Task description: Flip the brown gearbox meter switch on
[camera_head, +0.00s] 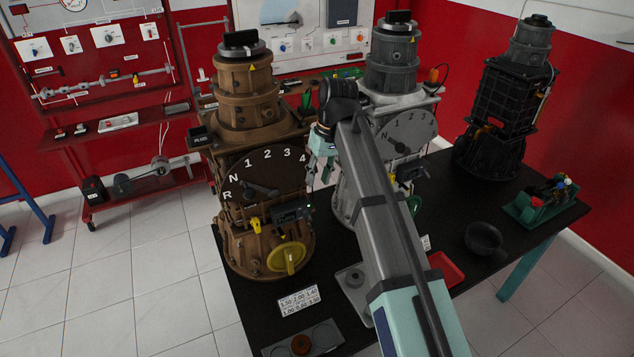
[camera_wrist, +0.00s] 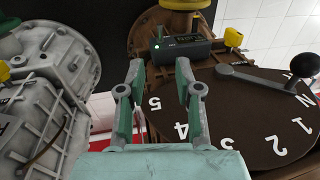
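The brown gearbox (camera_head: 262,195) stands at the left of the black table, with a dial marked R, N and numbers. Its meter (camera_head: 292,213) is a small dark box with a lit green light on its side, below the dial at the right. In the wrist view the meter (camera_wrist: 182,48) lies beyond my fingers, with its display and green light visible. In the head view my gripper (camera_head: 322,145) is between the brown and grey gearboxes, right of the dial.
A grey gearbox (camera_head: 400,90) stands close to the right, partly behind my arm. A black gearbox (camera_head: 507,110) is at the far right. The brown gearbox's black-knobbed lever (camera_wrist: 270,80) and yellow parts (camera_wrist: 234,37) are near the meter. A black bowl (camera_head: 484,238) is on the table.

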